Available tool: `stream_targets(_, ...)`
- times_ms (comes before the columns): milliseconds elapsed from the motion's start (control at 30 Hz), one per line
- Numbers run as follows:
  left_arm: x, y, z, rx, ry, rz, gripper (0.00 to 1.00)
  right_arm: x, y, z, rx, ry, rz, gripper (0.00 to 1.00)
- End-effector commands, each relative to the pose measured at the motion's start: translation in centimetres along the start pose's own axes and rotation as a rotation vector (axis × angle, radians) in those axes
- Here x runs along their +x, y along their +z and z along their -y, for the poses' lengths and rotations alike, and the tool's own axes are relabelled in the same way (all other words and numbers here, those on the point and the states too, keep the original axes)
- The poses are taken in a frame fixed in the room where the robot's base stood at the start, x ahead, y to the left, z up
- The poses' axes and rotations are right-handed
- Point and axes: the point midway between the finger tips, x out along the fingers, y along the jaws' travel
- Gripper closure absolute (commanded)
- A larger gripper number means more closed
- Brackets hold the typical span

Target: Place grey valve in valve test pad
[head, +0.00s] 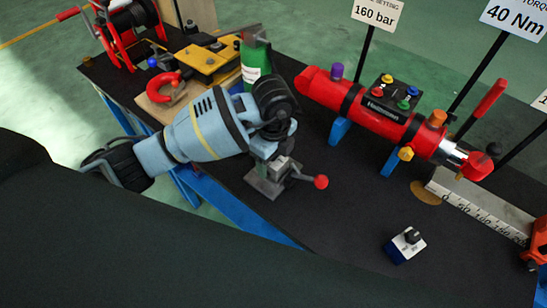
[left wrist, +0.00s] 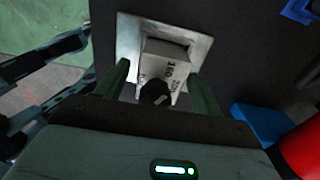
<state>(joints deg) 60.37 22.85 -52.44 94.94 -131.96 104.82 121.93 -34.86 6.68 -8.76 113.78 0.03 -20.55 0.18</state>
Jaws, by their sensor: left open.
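The grey valve (left wrist: 165,60) is a small block with a black knob and printed numbers. In the left wrist view it sits on or just over a bare metal plate (left wrist: 128,38), apparently the valve test pad. My left gripper (left wrist: 160,80) is open, with a finger on each side of the valve; whether they touch it I cannot tell. In the head view my left gripper (head: 270,154) points down over the pad (head: 262,186) and hides much of the valve. My right gripper is not in view.
A red-knobbed lever (head: 320,182) sticks out right of the pad. A blue and white block with a black knob (head: 406,243) stands at the front right. A red cylinder (head: 375,110) on blue supports lies behind. The black tabletop (head: 350,215) between them is clear.

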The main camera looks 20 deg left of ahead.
Motion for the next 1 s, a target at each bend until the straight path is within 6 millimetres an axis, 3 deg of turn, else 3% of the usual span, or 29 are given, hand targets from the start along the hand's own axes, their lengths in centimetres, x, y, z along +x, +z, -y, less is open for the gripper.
stream_targets(400,-8.0,0.0,0.1,-0.001,-0.007,0.001,0.33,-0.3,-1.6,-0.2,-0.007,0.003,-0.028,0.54)
stream_targets(600,-10.8,0.0,0.1,0.0,-0.005,0.002,0.33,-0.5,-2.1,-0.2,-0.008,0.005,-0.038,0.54)
stream_targets(1000,-11.8,0.0,0.0,-0.001,0.0,0.0,0.33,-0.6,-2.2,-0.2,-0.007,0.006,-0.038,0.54)
